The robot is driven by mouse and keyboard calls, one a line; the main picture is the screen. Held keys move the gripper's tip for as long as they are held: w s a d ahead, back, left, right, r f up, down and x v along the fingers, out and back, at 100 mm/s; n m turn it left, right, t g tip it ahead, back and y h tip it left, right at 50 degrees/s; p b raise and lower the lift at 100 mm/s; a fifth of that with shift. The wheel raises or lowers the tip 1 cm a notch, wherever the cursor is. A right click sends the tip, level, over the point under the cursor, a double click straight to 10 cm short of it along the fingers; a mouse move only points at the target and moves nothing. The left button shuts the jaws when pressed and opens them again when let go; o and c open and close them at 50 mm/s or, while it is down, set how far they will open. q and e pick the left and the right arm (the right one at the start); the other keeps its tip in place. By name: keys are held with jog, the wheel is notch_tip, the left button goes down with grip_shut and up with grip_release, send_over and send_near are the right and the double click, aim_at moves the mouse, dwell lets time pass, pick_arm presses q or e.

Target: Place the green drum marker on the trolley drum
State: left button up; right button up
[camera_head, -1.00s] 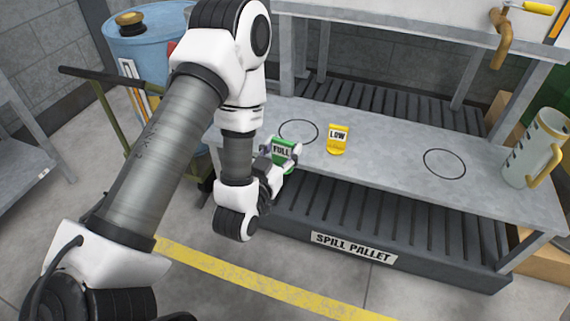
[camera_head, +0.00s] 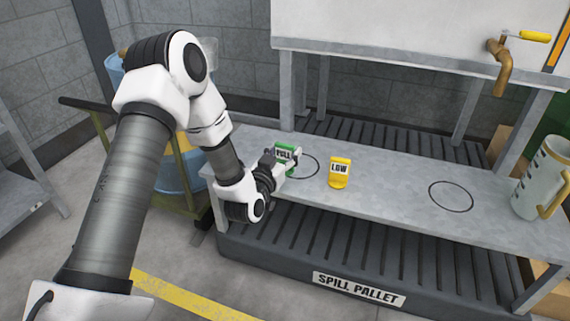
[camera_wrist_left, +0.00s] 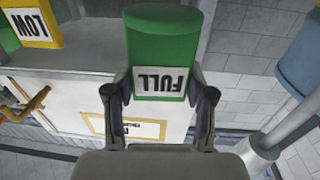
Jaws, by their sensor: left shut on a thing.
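The green drum marker with a "FULL" label (camera_head: 286,153) is in my left gripper (camera_head: 280,166), over the left end of the grey shelf in the head view. The left wrist view shows the marker (camera_wrist_left: 165,45) between the two fingers (camera_wrist_left: 160,100), its label upside down there. The blue trolley drum (camera_head: 178,170) stands at the left, mostly hidden behind my left arm. Part of a blue drum also shows at the right edge of the left wrist view (camera_wrist_left: 300,45). My right gripper is not in view.
A yellow "LOW" marker (camera_head: 340,172) stands on the grey shelf (camera_head: 390,185), near two black circle outlines. A measuring jug (camera_head: 543,178) stands at the shelf's right end. The olive trolley frame (camera_head: 187,200) and a brass tap (camera_head: 499,65) are nearby. The spill pallet (camera_head: 300,262) lies below.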

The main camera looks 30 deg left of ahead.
aim_at(285, 158)
pick_arm(q)
jog(key=shift+w+a+f+b, duration=0.15)
jog(key=shift+w+a+b, duration=0.4)
jog(key=shift+w, duration=0.45)
notch_tip(285, 158, down, 3)
jog(key=shift+f+b, duration=0.15)
jog(key=shift+b, duration=0.75)
jog(key=shift+r, duration=0.2)
jog(key=shift+f, duration=0.2)
jog(key=o, duration=1.1)
jog(key=shift+o, duration=0.2)
